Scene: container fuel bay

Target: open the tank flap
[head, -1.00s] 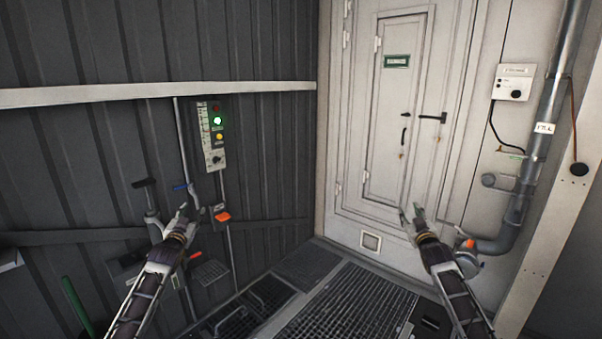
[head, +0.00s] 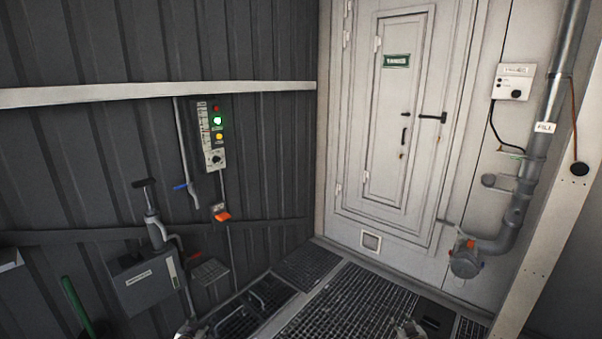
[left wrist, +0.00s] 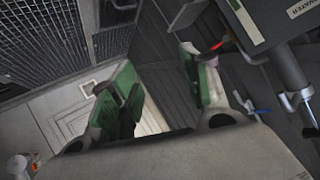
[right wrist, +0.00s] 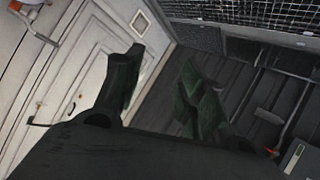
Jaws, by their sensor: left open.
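A tall white panel (head: 385,150) with a green label and a dark lever handle (head: 432,117) is set in the pale wall at centre right, closed; I take it as the flap but cannot read its label. It also shows in the right wrist view (right wrist: 85,85). My left gripper (head: 190,331) is only just in the head view at the bottom edge; the left wrist view shows its green-padded fingers (left wrist: 165,90) apart and empty. My right gripper (head: 408,330) is also at the bottom edge; the right wrist view shows its fingers (right wrist: 160,72) apart and empty. Both are well away from the panel.
A grey pipe (head: 523,190) with a valve end (head: 465,262) stands right of the panel. A lit control panel (head: 213,135), a grey box (head: 147,280) with a hand pump and a blue lever (head: 181,187) are on the dark left wall. Metal grating (head: 345,305) covers the floor.

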